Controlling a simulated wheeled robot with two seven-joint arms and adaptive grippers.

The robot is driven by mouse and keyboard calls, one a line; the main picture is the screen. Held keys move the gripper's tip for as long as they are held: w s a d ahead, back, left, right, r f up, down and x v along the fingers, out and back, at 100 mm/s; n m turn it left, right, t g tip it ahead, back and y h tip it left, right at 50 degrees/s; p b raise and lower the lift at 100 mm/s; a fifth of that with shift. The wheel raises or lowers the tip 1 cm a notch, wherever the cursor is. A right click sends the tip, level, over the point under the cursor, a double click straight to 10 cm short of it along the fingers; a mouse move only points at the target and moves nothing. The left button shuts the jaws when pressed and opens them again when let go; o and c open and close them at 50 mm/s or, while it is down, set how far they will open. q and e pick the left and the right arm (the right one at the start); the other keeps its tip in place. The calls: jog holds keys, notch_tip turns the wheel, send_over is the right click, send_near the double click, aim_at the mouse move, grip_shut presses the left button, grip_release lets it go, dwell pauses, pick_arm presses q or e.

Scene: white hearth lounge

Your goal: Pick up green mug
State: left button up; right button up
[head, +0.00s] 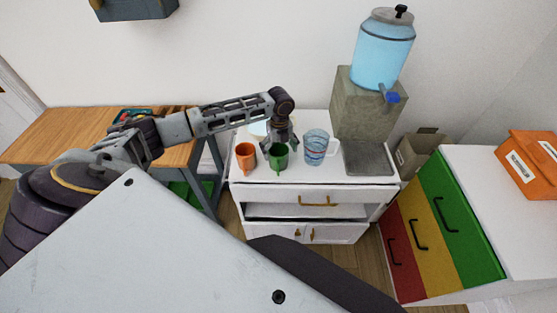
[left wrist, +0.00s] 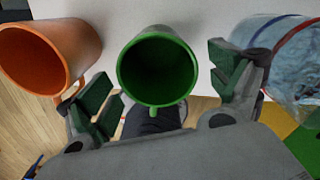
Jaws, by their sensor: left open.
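The green mug (head: 278,157) stands upright on the white cabinet top, between an orange mug and a clear glass mug. In the left wrist view the green mug (left wrist: 157,68) shows its open mouth, with its handle toward the gripper's palm. My left gripper (head: 280,140) is over and just behind the green mug in the head view. In the left wrist view its green-padded fingers (left wrist: 165,88) are open, one on each side of the mug, with gaps visible. The mug is not gripped. My right gripper is not in view.
The orange mug (head: 246,157) is close on the left and the clear mug (head: 316,147) close on the right. A stone block with a blue water dispenser (head: 382,50) stands behind right, beside a metal tray (head: 367,158). The cabinet's front edge is near the mugs.

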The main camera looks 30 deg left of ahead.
aim_at(279, 155)
pick_arm(q)
jog(key=shift+f, duration=1.6)
jog(key=shift+c, duration=0.4)
jog(key=c, duration=1.2)
